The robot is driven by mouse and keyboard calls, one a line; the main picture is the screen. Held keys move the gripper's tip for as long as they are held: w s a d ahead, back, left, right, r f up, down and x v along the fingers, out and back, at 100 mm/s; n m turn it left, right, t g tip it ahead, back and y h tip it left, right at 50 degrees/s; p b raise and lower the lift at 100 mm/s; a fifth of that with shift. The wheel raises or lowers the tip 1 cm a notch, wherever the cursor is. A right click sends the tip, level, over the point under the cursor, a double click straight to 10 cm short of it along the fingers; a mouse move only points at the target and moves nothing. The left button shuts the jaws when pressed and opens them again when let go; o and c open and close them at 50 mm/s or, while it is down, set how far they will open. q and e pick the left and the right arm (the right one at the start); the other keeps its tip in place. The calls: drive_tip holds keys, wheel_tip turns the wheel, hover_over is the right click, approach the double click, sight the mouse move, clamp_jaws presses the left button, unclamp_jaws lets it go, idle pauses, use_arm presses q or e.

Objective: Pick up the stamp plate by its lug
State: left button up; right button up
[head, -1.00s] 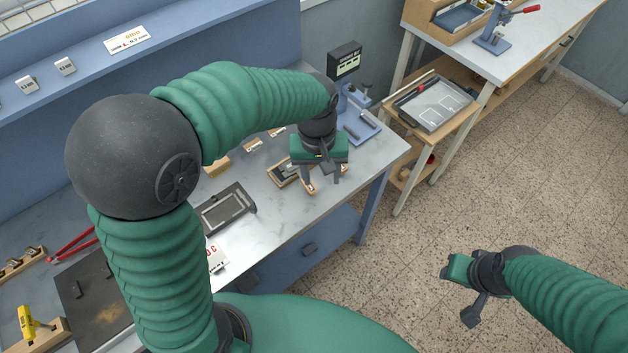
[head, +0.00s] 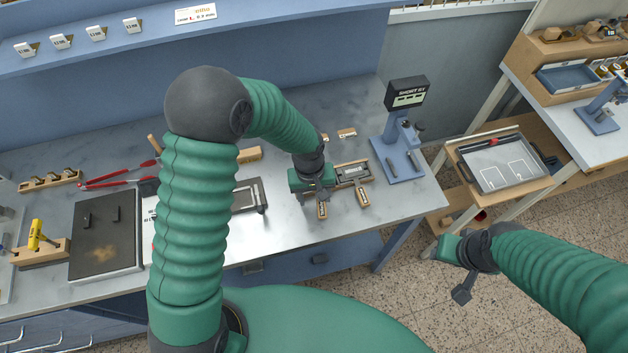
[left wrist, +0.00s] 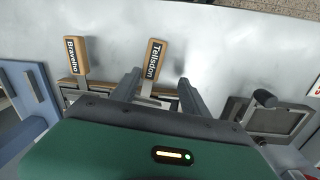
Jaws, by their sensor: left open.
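Two plates lie in wooden holders on the bench. The right-hand plate (head: 353,173) is clear in the head view. The other is mostly hidden behind my left gripper (head: 314,197). My right gripper (head: 459,266) hangs away from the bench.
A blue press-like stand with a dark display (head: 407,93) stands right of the holders. A dark framed tray (head: 247,196) lies to their left. A dark hot-plate-like slab (head: 103,252) and red-handled tongs (head: 110,178) are farther left. The bench front is clear.

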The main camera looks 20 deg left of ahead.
use_arm(q)
drive_tip(key=shift+w+f, duration=0.15)
drive_tip(key=shift+f, duration=0.1)
drive_tip(key=d, duration=0.3)
drive_tip(key=shift+w+d+r, duration=0.1)
drive_tip(key=shift+d+r, duration=0.15)
drive_tip(key=shift+d, duration=0.1)
drive_tip(key=c, duration=0.6)
drive_tip(key=shift+c, duration=1.3)
drive_tip(key=shift+a, duration=0.2)
clamp_jaws()
drive_tip(key=shift+a, duration=0.95)
drive_tip(key=shift+w+d, duration=0.1)
drive_tip(key=shift+d, duration=0.4)
drive_tip(key=shift+a, duration=0.1)
use_arm(e)
drive_tip(key=shift+w+d+f, duration=0.1)
drive_tip(key=shift+d+f, duration=0.1)
drive_tip(key=shift+d, duration=0.95)
use_arm(q)
drive_tip(key=shift+r, duration=0.1)
use_arm(e)
drive_tip(key=shift+a, duration=0.1)
